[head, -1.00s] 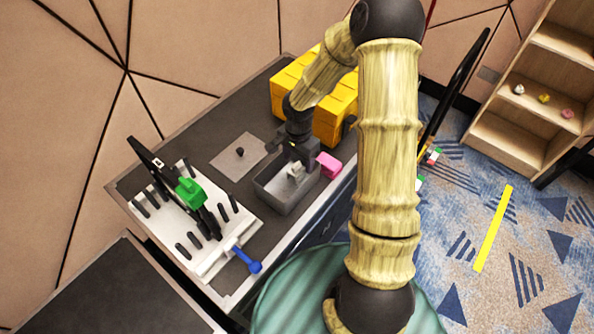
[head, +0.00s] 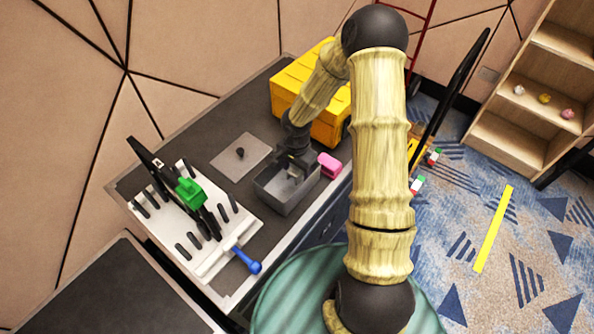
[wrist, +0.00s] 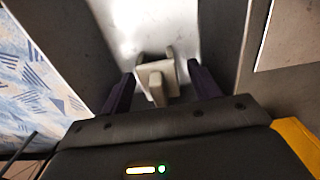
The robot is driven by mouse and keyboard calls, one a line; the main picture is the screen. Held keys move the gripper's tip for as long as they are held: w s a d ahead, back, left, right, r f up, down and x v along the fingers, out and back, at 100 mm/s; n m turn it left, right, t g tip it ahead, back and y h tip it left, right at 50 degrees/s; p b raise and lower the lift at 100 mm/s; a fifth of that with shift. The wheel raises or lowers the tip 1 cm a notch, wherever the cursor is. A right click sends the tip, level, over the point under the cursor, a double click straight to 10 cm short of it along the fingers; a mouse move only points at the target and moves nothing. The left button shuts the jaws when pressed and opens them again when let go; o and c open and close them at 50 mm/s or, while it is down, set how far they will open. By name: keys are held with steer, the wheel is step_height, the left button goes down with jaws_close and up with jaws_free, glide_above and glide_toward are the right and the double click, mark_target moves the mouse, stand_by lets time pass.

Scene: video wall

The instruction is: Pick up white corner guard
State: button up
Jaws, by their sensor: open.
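The white corner guard (wrist: 156,78) lies in the grey open bin (head: 283,204), near its floor. In the wrist view it is a small off-white block with upright flanges, between my two dark fingers. My gripper (wrist: 160,74) is open, with one finger on each side of the guard and a visible gap to each. In the head view my gripper (head: 294,168) reaches down into the bin, and the guard is mostly hidden behind it.
The bin walls stand close around my gripper. A pink block (head: 329,165) is right of the bin, a yellow case (head: 300,90) behind it. A grey lid (head: 240,156) lies left. A white rack (head: 205,262) with a green piece (head: 189,192) stands front left.

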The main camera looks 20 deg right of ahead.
steer(key=shift+c, duration=0.4)
steer(key=c, duration=1)
step_height(320, 180, up, 10)
steer(key=shift+r+p, duration=0.1)
steer(key=shift+p, duration=0.35)
